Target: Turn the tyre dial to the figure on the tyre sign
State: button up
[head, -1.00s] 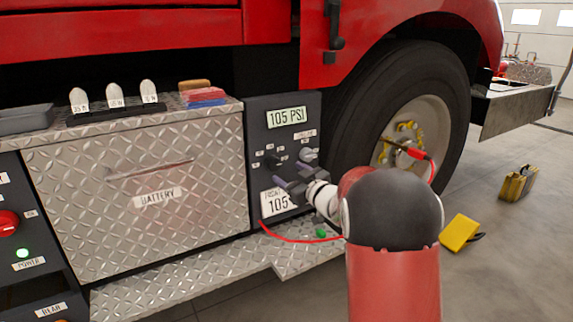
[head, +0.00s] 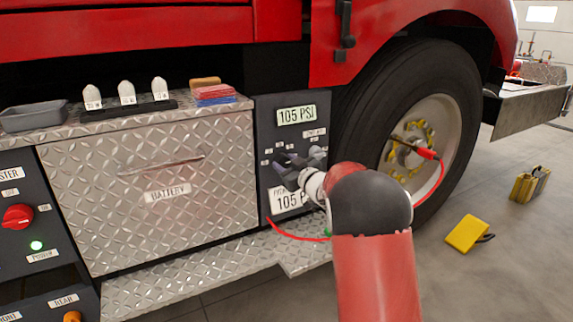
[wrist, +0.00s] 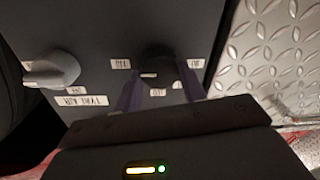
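The tyre dial (wrist: 158,58) is a black knob on a dark panel (wrist: 105,25), with small white figure labels around it. In the wrist view the two purple fingers of my gripper (wrist: 160,80) stand apart, one on each side of the dial. I cannot tell whether they touch it. In the head view my gripper (head: 286,168) is in front of the panel and mostly hides the dial. The tyre sign (head: 290,200), a white plate low on the panel, reads 105 and is partly covered by my gripper.
A display (head: 296,115) above the dial reads 105 PSI. A grey knob (wrist: 52,72) labelled tyre air sits beside the dial. A diamond-plate battery box (head: 150,215) borders the panel, and a large tyre (head: 375,120) stands on the other side. A red hose (head: 290,235) runs below.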

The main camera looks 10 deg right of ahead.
jog(key=c, duration=0.4)
jog(key=shift+o, duration=0.2)
jog(key=shift+f+n+b, duration=0.15)
jog(key=shift+n+b, duration=0.85)
jog(key=shift+b, duration=0.05)
jog(key=n+b, duration=0.2)
jog(key=n, duration=0.1)
jog(key=shift+a+b, duration=0.15)
jog(key=shift+b, duration=0.2)
jog(key=shift+s+n+h+b, duration=0.1)
jog(key=shift+n+h+b, duration=0.2)
jog(key=shift+n+b, duration=1.2)
jog(key=shift+n+p, duration=0.35)
jog(key=shift+n, duration=0.05)
